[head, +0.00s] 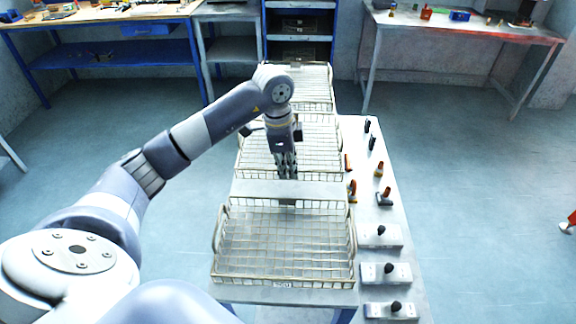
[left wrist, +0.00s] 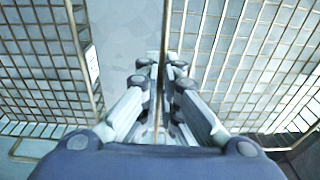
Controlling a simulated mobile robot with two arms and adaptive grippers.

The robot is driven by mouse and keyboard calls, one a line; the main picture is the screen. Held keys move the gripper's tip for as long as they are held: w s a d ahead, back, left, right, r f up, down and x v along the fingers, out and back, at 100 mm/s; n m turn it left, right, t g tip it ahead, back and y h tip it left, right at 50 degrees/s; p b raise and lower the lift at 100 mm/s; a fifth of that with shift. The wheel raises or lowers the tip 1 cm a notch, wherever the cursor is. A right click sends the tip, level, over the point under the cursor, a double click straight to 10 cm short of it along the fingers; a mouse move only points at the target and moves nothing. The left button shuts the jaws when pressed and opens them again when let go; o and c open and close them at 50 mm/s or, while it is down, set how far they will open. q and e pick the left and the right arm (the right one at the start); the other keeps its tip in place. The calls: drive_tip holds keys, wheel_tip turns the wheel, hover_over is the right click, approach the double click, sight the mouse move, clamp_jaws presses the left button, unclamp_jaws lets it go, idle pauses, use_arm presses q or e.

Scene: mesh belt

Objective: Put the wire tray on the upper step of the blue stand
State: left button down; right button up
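Three wire trays stand in a row in the head view: a near one (head: 233,268), a middle one (head: 262,150) and a far one (head: 322,88). My left gripper (head: 287,175) points down at the near edge of the middle tray. In the left wrist view the fingers (left wrist: 162,85) are close together on either side of a thin rim rod, apparently shut on it. Mesh walls show to both sides there. A blue-framed stand (head: 266,32) with dark shelves is at the back; I cannot tell whether it is the named stand. My right gripper is out of view.
A pale side panel (head: 392,215) with black knobs and several small tools runs along the right of the trays. Workbenches stand back left (head: 110,15) and back right (head: 465,28).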

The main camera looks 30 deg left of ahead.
use_arm(q)
drive_tip(key=shift+f, duration=0.35)
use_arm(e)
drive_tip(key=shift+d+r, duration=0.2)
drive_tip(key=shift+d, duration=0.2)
use_arm(q)
drive_tip(key=shift+f, duration=0.15)
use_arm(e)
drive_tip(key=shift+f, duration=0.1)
